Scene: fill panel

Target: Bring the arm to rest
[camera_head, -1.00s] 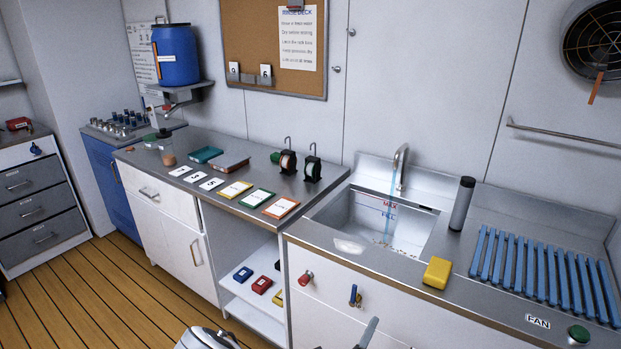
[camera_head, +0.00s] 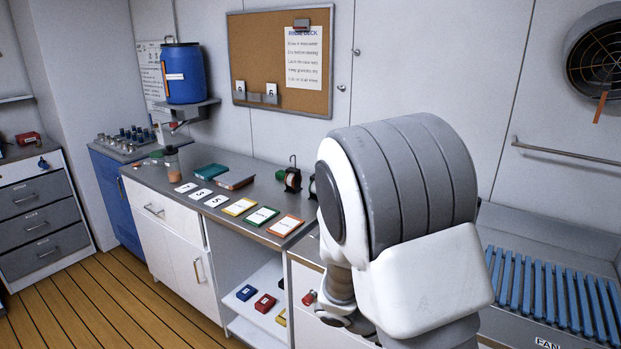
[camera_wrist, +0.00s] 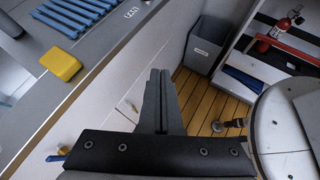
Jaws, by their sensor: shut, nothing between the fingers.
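My gripper (camera_wrist: 157,95) is shut and empty, with its two dark fingers together in the wrist view. It hangs in front of the white cabinet below the steel counter edge, apart from anything I can see. In the head view my raised arm fills the centre right and hides the sink, the tap and the yellow block; the gripper itself does not show there.
The wrist view shows a yellow block (camera_wrist: 61,66) on the counter, a blue slatted rack (camera_wrist: 80,12) and a grey bin (camera_wrist: 207,45) on the plank floor. In the head view, cards, trays and a jar (camera_head: 172,160) stand on the left counter.

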